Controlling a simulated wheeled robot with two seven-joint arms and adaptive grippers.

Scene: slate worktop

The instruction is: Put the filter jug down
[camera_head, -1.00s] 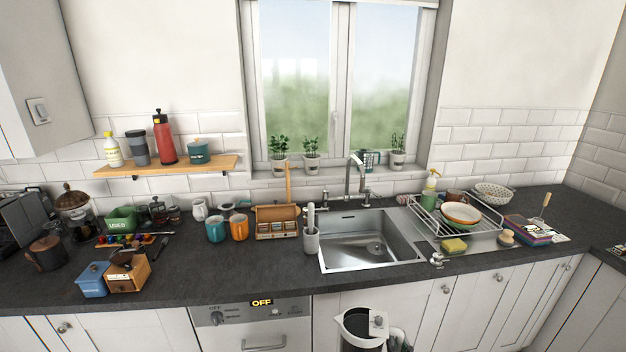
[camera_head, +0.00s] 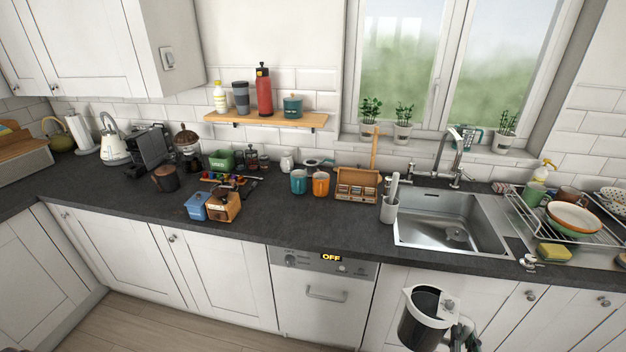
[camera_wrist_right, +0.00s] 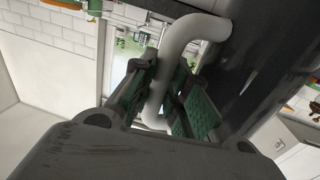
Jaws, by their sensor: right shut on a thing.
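The filter jug (camera_head: 419,322), white-rimmed with a dark inside, is at the bottom right of the head view, in front of the cabinet doors and below the worktop edge. My right gripper (camera_head: 462,335) is beside it at its right. In the right wrist view my right gripper (camera_wrist_right: 166,98) has its green-padded fingers closed around the white curved handle of the jug (camera_wrist_right: 180,45). The dark jug body fills the upper right there. My left gripper is not in view.
The dark worktop (camera_head: 300,232) has clear room along its front, between the coffee grinder (camera_head: 222,207) and the sink (camera_head: 450,228). Mugs (camera_head: 320,184), a wooden box (camera_head: 357,187) and a utensil pot (camera_head: 388,210) stand behind. A dish rack (camera_head: 590,238) is right of the sink.

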